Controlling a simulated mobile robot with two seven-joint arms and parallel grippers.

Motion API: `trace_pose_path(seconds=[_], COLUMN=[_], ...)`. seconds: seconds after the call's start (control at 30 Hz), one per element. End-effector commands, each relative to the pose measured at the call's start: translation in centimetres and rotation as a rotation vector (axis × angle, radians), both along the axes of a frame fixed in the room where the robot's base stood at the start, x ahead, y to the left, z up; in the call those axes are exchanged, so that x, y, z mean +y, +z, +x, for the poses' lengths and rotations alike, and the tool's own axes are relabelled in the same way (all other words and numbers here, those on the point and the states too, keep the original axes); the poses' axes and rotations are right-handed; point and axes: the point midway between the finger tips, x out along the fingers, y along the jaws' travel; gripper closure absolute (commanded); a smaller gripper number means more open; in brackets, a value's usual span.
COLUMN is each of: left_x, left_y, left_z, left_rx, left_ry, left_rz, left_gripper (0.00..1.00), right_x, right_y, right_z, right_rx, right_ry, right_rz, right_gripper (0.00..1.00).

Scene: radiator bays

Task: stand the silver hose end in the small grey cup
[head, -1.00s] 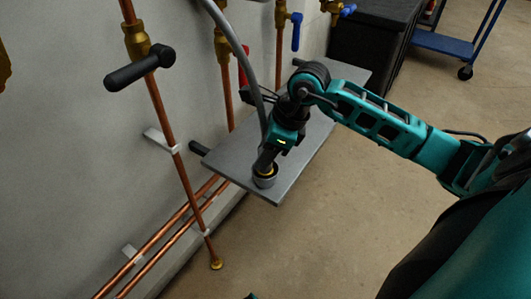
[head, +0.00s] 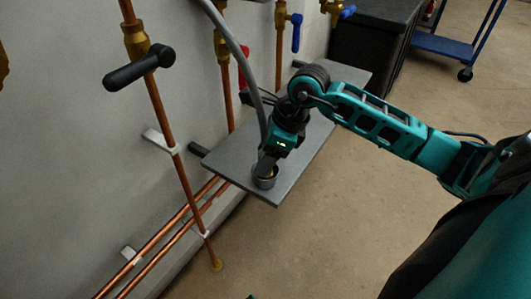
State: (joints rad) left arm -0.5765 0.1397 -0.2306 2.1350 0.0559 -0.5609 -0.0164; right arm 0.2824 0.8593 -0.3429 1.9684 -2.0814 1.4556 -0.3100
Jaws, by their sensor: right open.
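The small grey cup (head: 265,182) stands on the grey shelf near its front corner. The grey hose (head: 243,62) hangs from the top of the view and runs down behind my right gripper to the cup. The silver hose end is not clearly seen; my gripper and the cup's rim cover that spot. My right gripper (head: 265,168) points down with its fingertips at the cup's mouth. It is open, and whether its fingers still touch the hose end cannot be told. My left gripper is not in view.
The shelf (head: 302,160) has bare room to the right of the cup. Copper pipes with valves, one with a black lever (head: 139,68), run along the wall to the left. A black box (head: 368,45) and a blue trolley (head: 441,43) stand behind.

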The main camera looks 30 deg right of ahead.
Motion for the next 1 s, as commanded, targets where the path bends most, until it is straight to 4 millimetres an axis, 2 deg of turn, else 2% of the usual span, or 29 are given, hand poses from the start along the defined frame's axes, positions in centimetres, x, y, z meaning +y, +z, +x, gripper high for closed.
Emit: trace_pose_path(seconds=[0.17,0.4,0.6,0.87,0.97,1.0], left_x=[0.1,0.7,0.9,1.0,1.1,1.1], left_y=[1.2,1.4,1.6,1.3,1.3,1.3], left_z=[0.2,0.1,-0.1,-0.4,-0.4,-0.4], left_rx=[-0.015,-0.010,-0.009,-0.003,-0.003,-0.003], left_ry=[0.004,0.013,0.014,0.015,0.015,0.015], left_rz=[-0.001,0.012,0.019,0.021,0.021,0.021], left_gripper=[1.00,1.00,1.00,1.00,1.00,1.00], right_x=[-0.5,-2.1,-3.1,-3.5,-2.3,-1.1], right_y=[2.0,7.0,10.2,11.7,11.3,11.0], right_z=[-0.2,-1.7,-2.6,-3.1,-3.2,-3.4], right_rx=[-0.003,-0.002,-0.001,0.001,0.009,0.016], right_ry=[-0.001,0.000,-0.001,0.001,0.007,0.011], right_rz=[-0.003,-0.006,-0.003,0.001,0.054,0.114], right_gripper=[0.40,0.40,0.40,0.40,0.40,0.40])
